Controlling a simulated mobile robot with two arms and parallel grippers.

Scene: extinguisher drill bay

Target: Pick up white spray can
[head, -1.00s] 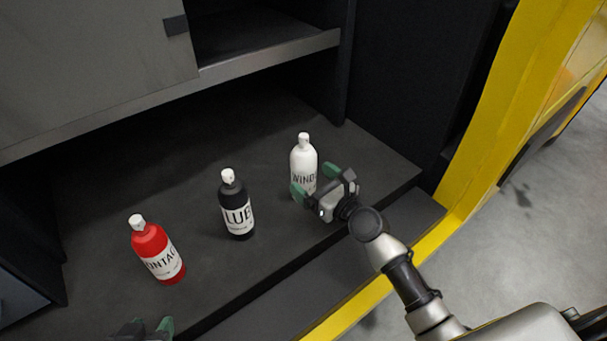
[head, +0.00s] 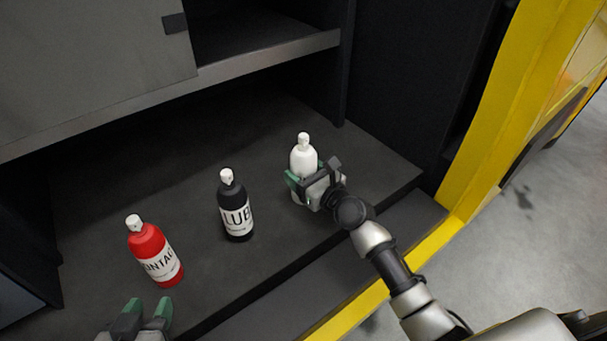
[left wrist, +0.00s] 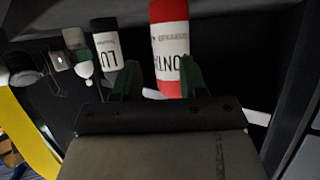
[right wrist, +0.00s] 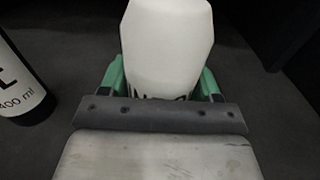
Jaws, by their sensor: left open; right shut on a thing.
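The white spray can (head: 303,157) stands upright on the dark shelf floor, at the right of the row of bottles in the head view. My right gripper (head: 305,180) is shut on its body, a finger on each side, and hides its lower part and most of its label. The can (right wrist: 168,45) also fills the middle of the right wrist view, between the green fingers (right wrist: 162,82). My left gripper (head: 143,312) is open and empty at the lower left of the head view, in front of the red bottle. Its fingers (left wrist: 160,80) show in the left wrist view.
A black bottle (head: 235,207) stands left of the white can, and a red bottle (head: 155,252) stands further left. A grey upper shelf (head: 270,55) overhangs the back. The shelf floor's front edge and a yellow frame (head: 490,110) lie at the right.

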